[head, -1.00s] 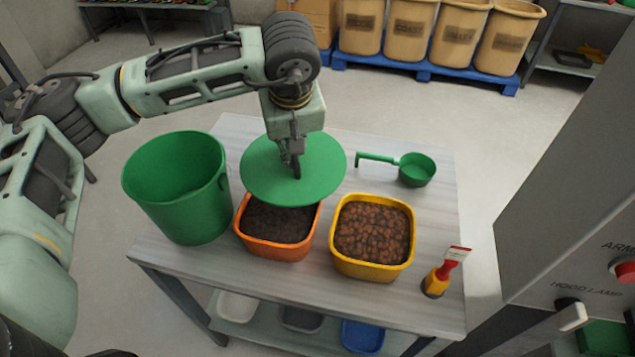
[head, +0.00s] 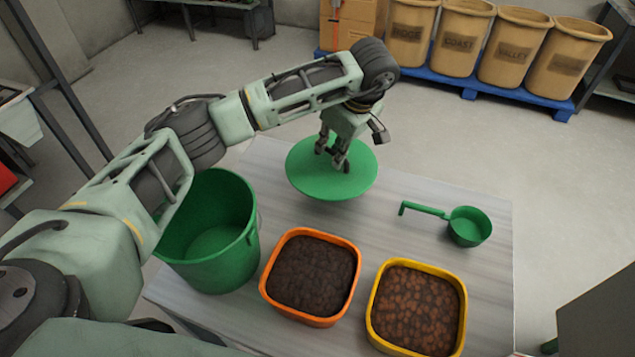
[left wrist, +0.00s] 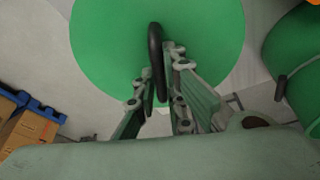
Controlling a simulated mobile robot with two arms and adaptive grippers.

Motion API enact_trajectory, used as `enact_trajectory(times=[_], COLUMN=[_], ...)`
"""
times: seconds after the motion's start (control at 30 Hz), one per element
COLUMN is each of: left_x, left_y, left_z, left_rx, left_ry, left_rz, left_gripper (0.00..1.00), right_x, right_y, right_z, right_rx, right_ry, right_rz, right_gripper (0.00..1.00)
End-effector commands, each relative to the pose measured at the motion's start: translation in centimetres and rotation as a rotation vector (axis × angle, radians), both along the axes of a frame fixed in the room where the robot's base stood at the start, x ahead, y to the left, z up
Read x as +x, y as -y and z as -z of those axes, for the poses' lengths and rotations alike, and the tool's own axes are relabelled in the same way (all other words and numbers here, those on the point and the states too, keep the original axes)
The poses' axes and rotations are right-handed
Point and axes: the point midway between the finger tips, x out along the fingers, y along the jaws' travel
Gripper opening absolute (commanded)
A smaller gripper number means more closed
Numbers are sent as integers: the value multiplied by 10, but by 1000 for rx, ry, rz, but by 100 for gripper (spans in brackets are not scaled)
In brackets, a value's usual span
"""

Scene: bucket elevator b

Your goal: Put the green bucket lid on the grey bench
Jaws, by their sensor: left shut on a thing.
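The green bucket lid (head: 310,178) is a flat green disc with a dark handle in its middle. My left gripper (head: 342,162) is shut on that handle, and the lid shows over the back part of the grey bench (head: 385,245). I cannot tell whether the lid touches the bench top. In the left wrist view the lid (left wrist: 100,40) fills the upper middle, with the fingers of my left gripper (left wrist: 158,75) on the dark handle. The green bucket (head: 228,255) stands open at the bench's left side, partly hidden by my arm. My right gripper is out of view.
An orange tub (head: 353,285) and a yellow tub (head: 460,325) with dark contents stand at the bench front. A green scoop (head: 470,227) lies at the right. Labelled bins (head: 458,38) stand on a blue pallet (head: 485,87) behind. The bench between lid and scoop is bare.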

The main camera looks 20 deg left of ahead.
Motion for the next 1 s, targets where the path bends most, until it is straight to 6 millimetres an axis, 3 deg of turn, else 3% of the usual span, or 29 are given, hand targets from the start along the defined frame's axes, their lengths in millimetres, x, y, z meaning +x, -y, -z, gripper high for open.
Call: enact_trajectory(times=[0.13, 0.33, 0.57, 0.8, 1.0], left_x=[-7, -11, -12, -12, -11], left_y=[-37, -70, -79, -78, -78], left_z=[17, 39, 55, 84, 87], left_rx=[1, 0, 0, -1, 0], left_ry=[-4, -2, -3, -1, 1], left_rz=[-4, -1, 1, 2, 3], left_gripper=[0, 0, 0, 0, 0], right_x=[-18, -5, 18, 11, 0], right_y=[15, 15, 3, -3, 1], right_z=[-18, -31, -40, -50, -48], right_rx=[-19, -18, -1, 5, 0], right_ry=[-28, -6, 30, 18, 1], right_rz=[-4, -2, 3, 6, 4], right_gripper=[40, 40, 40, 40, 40])
